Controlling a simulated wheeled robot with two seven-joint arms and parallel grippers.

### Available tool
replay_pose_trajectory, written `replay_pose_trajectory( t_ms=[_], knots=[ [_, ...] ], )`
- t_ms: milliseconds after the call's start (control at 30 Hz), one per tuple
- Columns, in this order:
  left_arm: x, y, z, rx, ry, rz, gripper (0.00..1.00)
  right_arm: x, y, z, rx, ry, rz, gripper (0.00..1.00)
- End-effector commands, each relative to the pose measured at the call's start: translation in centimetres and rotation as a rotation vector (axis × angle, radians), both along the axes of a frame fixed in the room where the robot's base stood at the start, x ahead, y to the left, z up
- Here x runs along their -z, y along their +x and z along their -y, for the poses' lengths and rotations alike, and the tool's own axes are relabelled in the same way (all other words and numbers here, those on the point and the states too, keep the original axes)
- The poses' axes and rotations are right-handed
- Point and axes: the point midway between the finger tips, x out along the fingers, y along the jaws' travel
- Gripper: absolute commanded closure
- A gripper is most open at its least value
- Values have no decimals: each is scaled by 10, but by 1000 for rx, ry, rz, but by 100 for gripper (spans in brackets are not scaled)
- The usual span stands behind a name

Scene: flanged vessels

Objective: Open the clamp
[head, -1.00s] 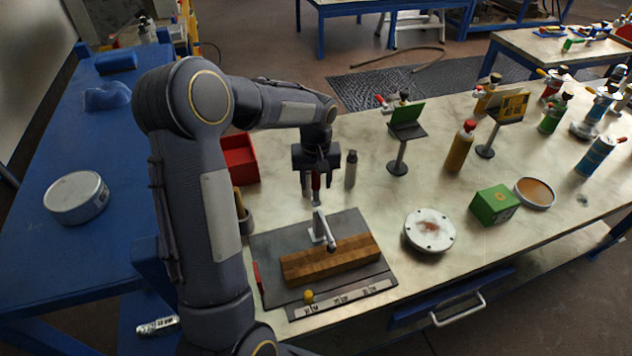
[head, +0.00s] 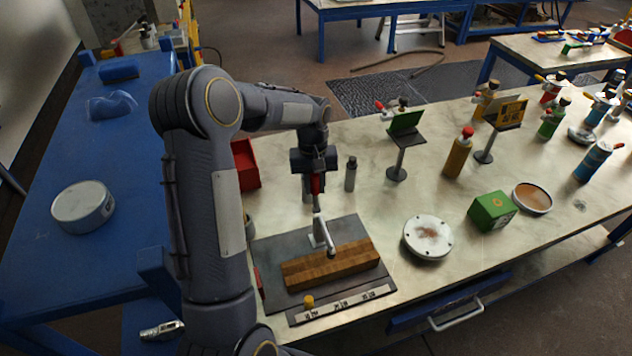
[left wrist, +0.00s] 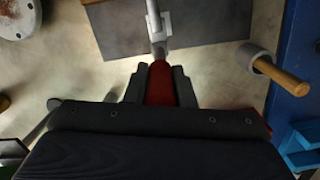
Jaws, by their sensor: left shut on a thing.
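The clamp (head: 320,230) is a silver metal piece with a red handle (head: 318,184), fixed on a dark grey plate (head: 285,238). Its arm reaches over the edge of a wooden block (head: 331,266); I cannot tell if its tip presses on the wood. My left gripper (head: 317,187) is shut on the red handle from behind the block. In the left wrist view the handle (left wrist: 160,82) lies between the two dark fingers of the gripper (left wrist: 160,76), with the silver clamp (left wrist: 158,28) beyond. My right gripper is not in view.
A red bin (head: 245,165) and a small grey bottle (head: 351,174) stand near the gripper. A wooden-handled tool stands in a grey cup (left wrist: 262,58). A white flanged disc (head: 428,238) and a green box (head: 492,211) lie to the right.

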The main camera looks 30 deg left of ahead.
Motion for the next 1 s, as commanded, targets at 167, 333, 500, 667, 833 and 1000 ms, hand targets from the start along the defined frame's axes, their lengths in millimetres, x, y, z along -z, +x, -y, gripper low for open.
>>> replay_pose_trajectory(
  t_ms=[167,333,500,667,833,1000],
  knots=[
    [-1,7,-10,-3,-102,-84,100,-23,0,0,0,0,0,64],
    [5,15,-18,-2,-204,-163,100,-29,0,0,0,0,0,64],
    [11,20,-25,-2,-290,-230,100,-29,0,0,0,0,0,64],
    [14,23,-29,0,-350,-279,100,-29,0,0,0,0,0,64],
    [15,25,-32,1,-386,-308,100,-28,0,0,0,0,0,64],
    [16,26,-33,2,-399,-319,100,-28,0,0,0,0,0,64]
  ],
)
